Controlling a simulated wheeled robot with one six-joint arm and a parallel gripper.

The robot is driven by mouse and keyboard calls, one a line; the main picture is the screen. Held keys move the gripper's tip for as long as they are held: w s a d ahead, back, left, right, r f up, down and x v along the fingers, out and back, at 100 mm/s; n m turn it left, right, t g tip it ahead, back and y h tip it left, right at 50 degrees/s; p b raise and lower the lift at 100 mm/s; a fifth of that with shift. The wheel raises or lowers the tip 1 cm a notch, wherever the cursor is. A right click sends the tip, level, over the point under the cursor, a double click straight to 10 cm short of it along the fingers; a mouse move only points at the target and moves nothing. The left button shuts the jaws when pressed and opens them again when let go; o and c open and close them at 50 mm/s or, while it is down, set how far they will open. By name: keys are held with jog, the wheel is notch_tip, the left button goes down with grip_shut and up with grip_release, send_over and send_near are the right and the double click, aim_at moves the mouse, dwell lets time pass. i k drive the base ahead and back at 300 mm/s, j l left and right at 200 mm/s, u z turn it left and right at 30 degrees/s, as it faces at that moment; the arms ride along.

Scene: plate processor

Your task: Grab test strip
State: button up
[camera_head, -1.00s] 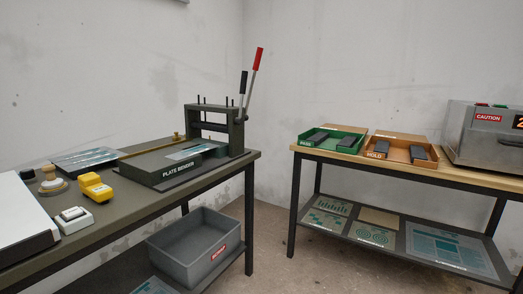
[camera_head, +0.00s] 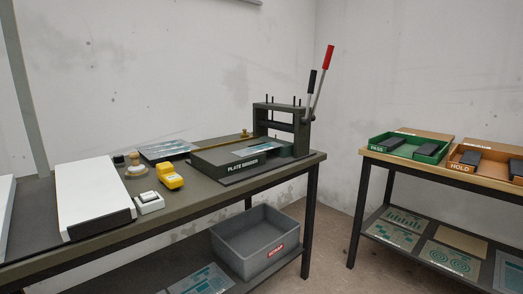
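No label names a test strip, so I cannot tell for sure which piece it is. A thin pale teal strip (camera_head: 234,153) lies on the bed of the dark plate bender (camera_head: 212,166), just in front of its rollers. Several teal-and-grey strips (camera_head: 166,148) lie together on a dark flat holder at the back of the left bench (camera_head: 205,205). My gripper is not in view.
The bench also holds a yellow device (camera_head: 170,177), a white switch box (camera_head: 150,203), a wooden-handled stamp (camera_head: 134,166) and a white-topped box (camera_head: 92,198). Below stands a grey scrap bin (camera_head: 257,245). Green (camera_head: 411,148) and orange (camera_head: 480,164) trays sit on the right table.

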aim_at(245, 153)
jog(key=i+l, duration=0.1)
jog(key=i, duration=0.45)
jog(key=i+l+u, duration=0.1)
jog(key=i, duration=0.45)
jog(key=i+l, duration=0.1)
jog(key=i, duration=0.5)
jog(key=i+l+u, duration=0.1)
jog(key=i, duration=0.45)
